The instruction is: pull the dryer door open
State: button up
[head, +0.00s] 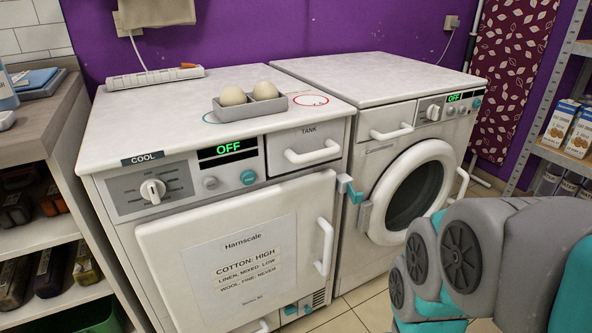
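The dryer appears to be the left white machine, with a dial (153,190) under a COOL label and a green OFF display (229,146). Its square white door (170,250) carries a Harnscale paper label (245,272) and looks shut. A white vertical bar handle (324,248) stands out at the door's right edge. A teal and grey latch-like part (350,188) sticks out at the dryer's upper right front edge, above the handle. My grey and teal arm fills the lower right, right of the dryer door. My gripper is not in view.
A washer (385,85) with a round door (408,195) stands close on the right. Two balls in a grey tray (250,108) sit on the dryer top. A shelf unit (35,150) stands left, a metal rack (550,100) right. Some tiled floor (355,312) shows in front.

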aim_at(223, 265)
jog(key=i+l+u, duration=0.15)
jog(key=l+u, duration=0.3)
jog(key=i+l+u, duration=0.15)
jog(key=l+u, duration=0.15)
jog(key=u, duration=0.15)
jog(key=l+u, duration=0.45)
jog(key=k+l, duration=0.15)
jog(key=l, duration=0.15)
jog(key=k+l, duration=0.15)
jog(key=l, duration=0.2)
jog(key=k+l+u, duration=0.1)
jog(key=l, duration=0.2)
